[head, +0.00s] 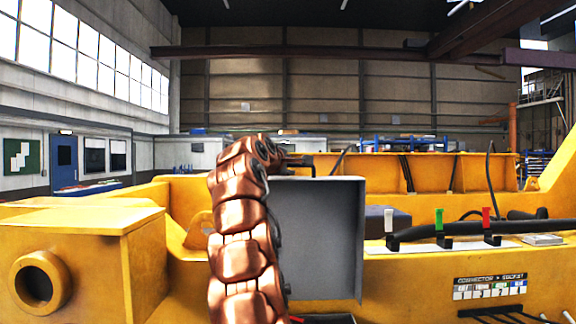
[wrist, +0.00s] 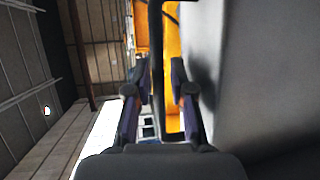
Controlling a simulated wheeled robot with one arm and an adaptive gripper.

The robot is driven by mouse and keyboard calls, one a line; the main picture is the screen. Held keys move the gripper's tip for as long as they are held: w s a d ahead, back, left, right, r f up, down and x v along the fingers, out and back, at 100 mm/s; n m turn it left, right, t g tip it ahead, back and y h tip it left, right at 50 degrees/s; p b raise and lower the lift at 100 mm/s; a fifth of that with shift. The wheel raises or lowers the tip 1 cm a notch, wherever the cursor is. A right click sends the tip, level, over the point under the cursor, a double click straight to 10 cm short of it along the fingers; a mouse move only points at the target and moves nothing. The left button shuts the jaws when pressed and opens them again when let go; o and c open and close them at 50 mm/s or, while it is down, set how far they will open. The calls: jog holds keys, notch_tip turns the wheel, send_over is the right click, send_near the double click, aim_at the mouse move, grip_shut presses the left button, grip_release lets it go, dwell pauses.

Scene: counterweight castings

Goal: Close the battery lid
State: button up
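The battery lid, as I take it, is a grey flat panel (head: 325,240) standing upright in the middle of the head view, its left part hidden behind my copper arm. In the wrist view a large grey surface (wrist: 260,80), probably the same lid, fills the right side. My gripper (head: 303,160) is at the lid's top edge in the head view, small and partly hidden by my arm. In the wrist view my gripper (wrist: 156,85) has its two fingers apart, beside the grey surface. A dark upright strip shows between them; I cannot tell whether it is touched.
A yellow casting (head: 90,240) spreads across the front. To the right are a green-tagged clamp (head: 439,222), a red-tagged clamp (head: 487,222), black cables (head: 520,215) and a labelled connector panel (head: 490,287). The space above the lid is free.

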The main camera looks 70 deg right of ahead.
grip_shut()
jog(key=shift+a, duration=0.15)
dwell(0.4)
